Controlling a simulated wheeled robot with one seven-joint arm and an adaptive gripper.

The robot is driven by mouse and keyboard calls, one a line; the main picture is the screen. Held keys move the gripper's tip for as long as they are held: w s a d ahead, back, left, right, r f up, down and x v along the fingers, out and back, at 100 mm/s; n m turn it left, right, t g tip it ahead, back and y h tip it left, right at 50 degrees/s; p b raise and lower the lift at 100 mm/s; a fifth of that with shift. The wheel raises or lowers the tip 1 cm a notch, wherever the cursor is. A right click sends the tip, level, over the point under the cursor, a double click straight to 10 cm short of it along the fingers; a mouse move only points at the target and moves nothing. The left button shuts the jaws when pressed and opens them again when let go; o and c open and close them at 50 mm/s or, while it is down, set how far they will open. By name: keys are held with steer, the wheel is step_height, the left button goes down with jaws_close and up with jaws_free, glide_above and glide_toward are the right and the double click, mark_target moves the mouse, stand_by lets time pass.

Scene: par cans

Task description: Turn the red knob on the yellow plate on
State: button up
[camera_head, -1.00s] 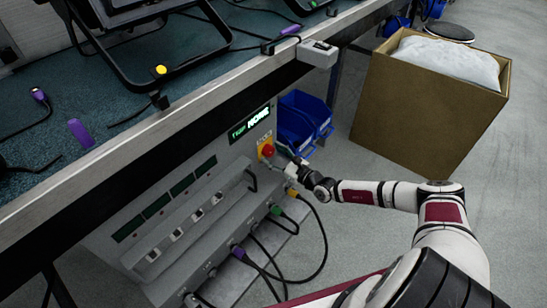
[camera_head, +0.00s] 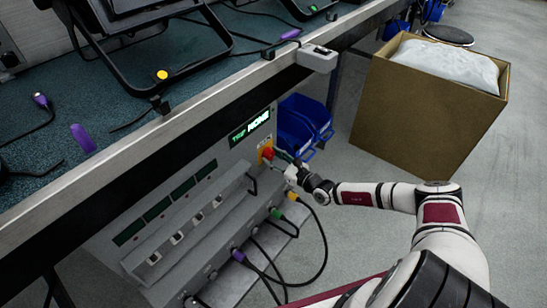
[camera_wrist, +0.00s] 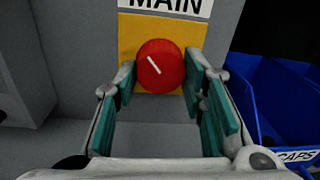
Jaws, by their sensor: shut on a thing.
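The red knob (camera_wrist: 160,66) sits on the yellow plate (camera_wrist: 128,38) under a white MAIN label. Its white mark slants from upper left to lower right. In the head view the knob (camera_head: 267,153) is at the upper right of a grey panel, partly covered by my gripper (camera_head: 282,162). In the wrist view my gripper (camera_wrist: 160,78) has its teal-padded fingers on the left and right sides of the knob, closed on it.
The grey panel (camera_head: 215,155) has a green-lit display (camera_head: 250,126) above the plate and plugged cables below. Blue bins (camera_head: 300,125) stand just right of the plate. A workbench edge (camera_head: 190,115) overhangs the panel. A cardboard box (camera_head: 425,110) stands on the floor at right.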

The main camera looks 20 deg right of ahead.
steer(key=m+p, duration=0.2)
steer(key=m, duration=0.2)
steer(key=shift+a+r, duration=0.1)
steer(key=m, duration=0.4)
steer(key=shift+g, duration=0.4)
steer(key=m, duration=0.4)
steer(key=shift+m, duration=0.3)
steer(key=shift+m+y+b, duration=0.3)
steer(key=shift+m+b, duration=0.4)
steer(key=shift+m, duration=1.1)
steer(key=shift+r, duration=0.1)
steer(key=o, duration=1.2)
steer(key=shift+c, duration=0.2)
steer(key=v, duration=1.2)
steer(key=shift+r, duration=0.2)
